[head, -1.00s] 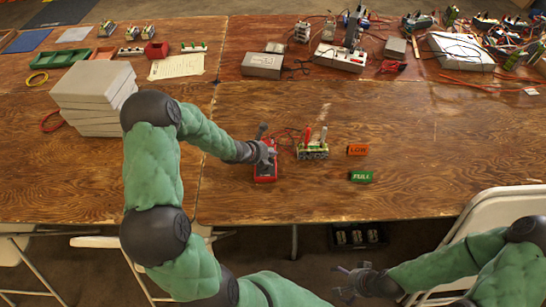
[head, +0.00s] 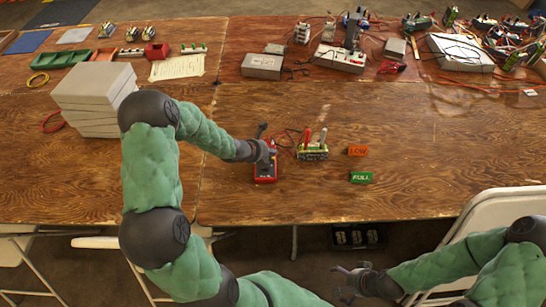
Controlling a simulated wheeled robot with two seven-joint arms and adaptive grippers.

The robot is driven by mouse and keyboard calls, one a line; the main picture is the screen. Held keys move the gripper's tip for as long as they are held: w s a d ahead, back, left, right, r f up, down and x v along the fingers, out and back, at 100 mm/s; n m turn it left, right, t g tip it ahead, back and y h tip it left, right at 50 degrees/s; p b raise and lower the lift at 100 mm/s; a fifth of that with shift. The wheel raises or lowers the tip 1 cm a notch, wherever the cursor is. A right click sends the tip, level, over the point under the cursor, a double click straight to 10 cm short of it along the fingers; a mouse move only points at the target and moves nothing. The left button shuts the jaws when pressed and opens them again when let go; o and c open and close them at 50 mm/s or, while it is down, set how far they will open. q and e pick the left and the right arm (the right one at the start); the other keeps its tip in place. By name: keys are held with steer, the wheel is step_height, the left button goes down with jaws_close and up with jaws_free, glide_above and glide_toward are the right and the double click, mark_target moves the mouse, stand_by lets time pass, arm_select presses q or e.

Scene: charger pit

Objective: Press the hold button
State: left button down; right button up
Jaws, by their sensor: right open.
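A red handheld meter (head: 265,178) lies on the wooden table in front of my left arm. My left gripper (head: 266,148) is over the meter's upper part and covers much of its face. I cannot make out the hold button, nor whether the gripper touches the meter. The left gripper's fingers are too small and overlapped to tell open from shut. My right gripper (head: 352,278) is open and empty, low in front of the table edge.
A battery pack (head: 313,152) with red and white probes stands right of the meter, wired to it. Orange LOW (head: 357,151) and green FULL (head: 361,177) tags lie further right. Grey boxes (head: 95,88) are stacked at left. The front right of the table is clear.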

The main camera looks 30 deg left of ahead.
arm_select(q)
steer(key=shift+r+p, duration=1.85)
steer(key=shift+r, duration=0.7)
